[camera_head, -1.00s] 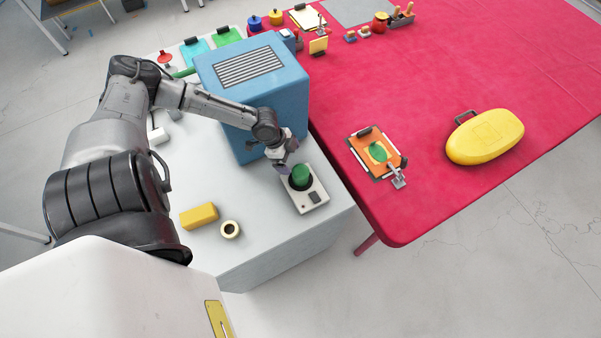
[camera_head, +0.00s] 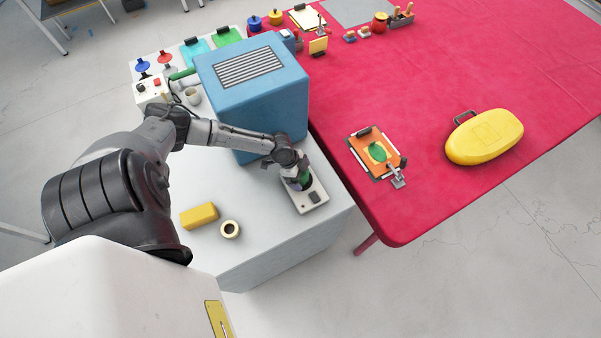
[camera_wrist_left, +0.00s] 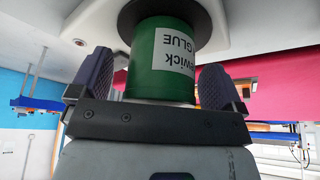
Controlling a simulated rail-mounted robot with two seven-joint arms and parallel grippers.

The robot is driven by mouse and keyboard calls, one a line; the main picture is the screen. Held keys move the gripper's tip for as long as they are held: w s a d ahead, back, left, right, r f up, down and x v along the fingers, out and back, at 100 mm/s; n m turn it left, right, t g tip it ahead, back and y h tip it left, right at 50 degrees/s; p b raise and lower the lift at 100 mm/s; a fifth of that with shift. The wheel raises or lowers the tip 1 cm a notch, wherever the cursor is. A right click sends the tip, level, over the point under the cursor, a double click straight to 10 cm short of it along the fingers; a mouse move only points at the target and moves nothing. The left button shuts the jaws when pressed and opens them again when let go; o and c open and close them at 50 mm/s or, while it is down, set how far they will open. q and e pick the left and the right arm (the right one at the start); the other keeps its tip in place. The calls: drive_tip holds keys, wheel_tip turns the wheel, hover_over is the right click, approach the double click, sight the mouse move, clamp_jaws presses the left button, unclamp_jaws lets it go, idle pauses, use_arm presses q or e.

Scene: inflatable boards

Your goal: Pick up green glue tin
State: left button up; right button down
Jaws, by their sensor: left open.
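The green glue tin (camera_head: 304,184) stands on a white device (camera_head: 314,203) at the right side of the white table, mostly hidden by my left gripper in the head view. In the left wrist view the tin (camera_wrist_left: 155,62) appears upside down, its white label reading "GLUE", with its base on a dark round plate (camera_wrist_left: 192,14). My left gripper (camera_head: 299,181) is open, with one finger on each side of the tin. A gap shows beside the left finger; contact at the right finger is unclear. My right gripper is not in view.
A large blue box (camera_head: 255,95) stands just behind the left forearm. The red table (camera_head: 440,210) to the right holds a clipboard (camera_head: 365,139) and a yellow case (camera_head: 485,137).

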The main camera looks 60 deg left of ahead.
use_arm(q)
drive_tip(key=shift+f, duration=0.2)
drive_tip(key=shift+c, duration=0.2)
drive_tip(key=c, duration=1.2)
